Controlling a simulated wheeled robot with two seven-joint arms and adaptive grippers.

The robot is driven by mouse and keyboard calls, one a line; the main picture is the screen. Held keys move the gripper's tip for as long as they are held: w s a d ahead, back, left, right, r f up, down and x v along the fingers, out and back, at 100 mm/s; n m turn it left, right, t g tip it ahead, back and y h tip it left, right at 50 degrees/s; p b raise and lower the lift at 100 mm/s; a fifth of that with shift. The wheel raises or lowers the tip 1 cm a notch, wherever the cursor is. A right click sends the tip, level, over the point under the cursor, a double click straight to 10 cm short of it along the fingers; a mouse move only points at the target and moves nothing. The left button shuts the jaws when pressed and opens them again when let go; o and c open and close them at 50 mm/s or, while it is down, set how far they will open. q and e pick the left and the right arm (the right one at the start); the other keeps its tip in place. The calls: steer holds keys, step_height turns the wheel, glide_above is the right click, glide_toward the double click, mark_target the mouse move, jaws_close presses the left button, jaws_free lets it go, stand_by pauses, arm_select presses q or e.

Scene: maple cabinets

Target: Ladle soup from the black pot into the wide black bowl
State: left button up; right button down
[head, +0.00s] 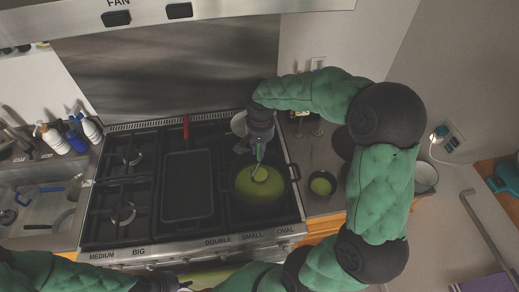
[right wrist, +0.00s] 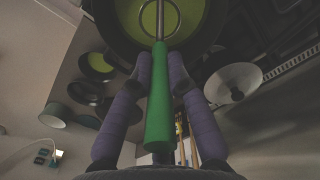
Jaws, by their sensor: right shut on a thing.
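The black pot (head: 248,196) stands on the right burners of the stove with green soup in it. A ladle with a green handle (right wrist: 159,100) reaches down into the pot; its round head (head: 260,174) is at the soup. My right gripper (head: 259,152) is above the pot, shut on the ladle's handle; its fingers (right wrist: 159,62) flank the handle in the right wrist view. A black bowl (head: 321,195) with green soup in it stands on the counter right of the stove, also visible in the right wrist view (right wrist: 84,66). My left gripper (head: 184,286) is at the bottom edge, its fingers unclear.
A black griddle pan (head: 188,186) with a red handle lies left of the pot. Dark pans (right wrist: 88,94) stand near the black bowl. Left burners (head: 122,212) are empty; bottles and a sink are farther left.

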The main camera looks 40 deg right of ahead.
steer(key=shift+r+p, duration=2.55)
steer(key=shift+r, duration=1.4)
